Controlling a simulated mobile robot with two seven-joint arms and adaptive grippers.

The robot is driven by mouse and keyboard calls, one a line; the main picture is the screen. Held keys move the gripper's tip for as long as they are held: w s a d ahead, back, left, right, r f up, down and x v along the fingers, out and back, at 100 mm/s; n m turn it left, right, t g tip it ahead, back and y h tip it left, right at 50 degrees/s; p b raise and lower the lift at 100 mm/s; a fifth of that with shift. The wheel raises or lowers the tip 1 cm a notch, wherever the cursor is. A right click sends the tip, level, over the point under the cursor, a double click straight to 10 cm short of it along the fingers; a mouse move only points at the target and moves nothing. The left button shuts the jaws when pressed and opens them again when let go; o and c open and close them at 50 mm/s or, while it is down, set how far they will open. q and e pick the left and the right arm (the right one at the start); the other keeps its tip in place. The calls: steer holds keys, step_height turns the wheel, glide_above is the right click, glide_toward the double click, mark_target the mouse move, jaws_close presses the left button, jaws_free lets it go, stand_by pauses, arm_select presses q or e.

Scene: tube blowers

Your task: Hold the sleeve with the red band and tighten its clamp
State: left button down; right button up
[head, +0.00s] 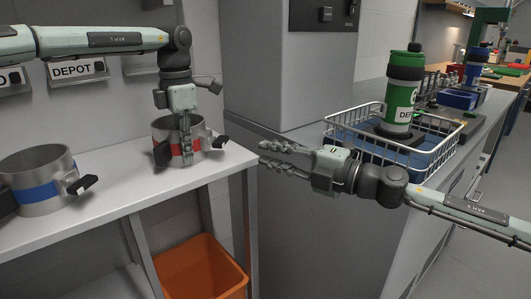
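The metal sleeve with the red band (201,143) stands on the white shelf. Black clamp parts stick out on its left (162,153) and right (220,142) sides. My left gripper (186,157) points down at this sleeve, its fingers overlapping the near wall and red band. Whether they are closed on the wall cannot be told from here. My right gripper (263,153) is to the right of the sleeve, past the shelf's end, pointing left. Its fingers are apart and empty.
A second sleeve with a blue band (38,192) and a black lever stands at the shelf's left. An orange bin (205,272) sits below the shelf (120,190). A wire basket (440,160) and green bottle (400,98) are on the right counter, behind my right arm.

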arm_select(q)
steer(key=c, duration=1.6)
jaws_free()
steer(key=shift+c, duration=0.2)
steer(key=shift+r, duration=0.1)
